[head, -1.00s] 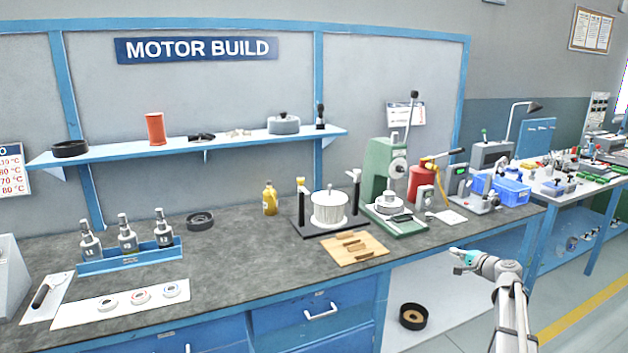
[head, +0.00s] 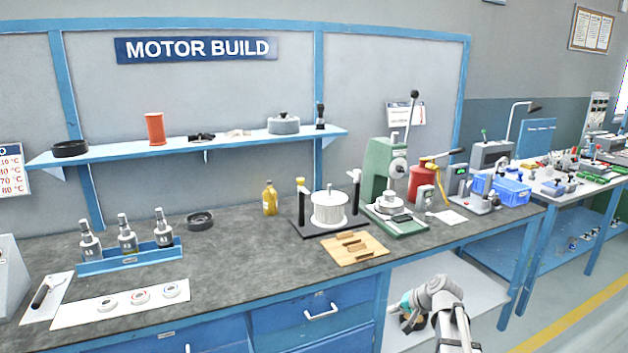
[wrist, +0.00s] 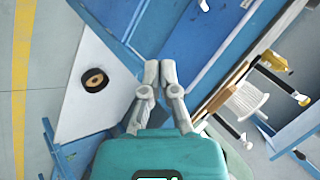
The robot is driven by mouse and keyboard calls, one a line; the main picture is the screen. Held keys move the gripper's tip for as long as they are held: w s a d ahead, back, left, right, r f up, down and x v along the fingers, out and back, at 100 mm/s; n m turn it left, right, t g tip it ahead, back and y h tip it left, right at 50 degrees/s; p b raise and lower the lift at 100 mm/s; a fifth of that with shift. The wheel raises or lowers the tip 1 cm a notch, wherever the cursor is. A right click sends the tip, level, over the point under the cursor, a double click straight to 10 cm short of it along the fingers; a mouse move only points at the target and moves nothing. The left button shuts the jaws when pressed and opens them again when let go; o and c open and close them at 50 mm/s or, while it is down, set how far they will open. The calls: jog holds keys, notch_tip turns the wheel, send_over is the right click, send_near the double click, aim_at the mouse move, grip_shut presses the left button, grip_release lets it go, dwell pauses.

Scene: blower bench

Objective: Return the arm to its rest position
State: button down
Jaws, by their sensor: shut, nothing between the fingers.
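My gripper (wrist: 160,73) shows in the wrist view with its two grey fingers together and nothing between them. In the head view my arm is folded low at the bottom right, in front of the bench's right end. There the teal gripper body (head: 403,306) points down and left, and its fingertips are hard to make out. It is below the level of the bench top and apart from everything on it.
A black ring (wrist: 94,80) lies on the lower shelf (wrist: 75,115). Floor is free at the right.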

jog(key=s+a+f+n+g+h, duration=0.2)
jog(key=s+a+n+g+h, duration=0.1)
jog(key=s, duration=0.7)
jog(key=s+a+f+n+g+h, duration=0.2)
jog(key=s+a+g+h, duration=0.1)
jog(key=s, duration=0.6)
notch_tip(320, 180, up, 18)
jog(key=p, duration=1.8)
jog(key=shift+p, duration=0.35)
jog(key=c, duration=1.3)
grip_release()
jog(key=shift+a+f, duration=0.1)
jog(key=shift+a, duration=0.05)
jog(key=shift+c, duration=0.2)
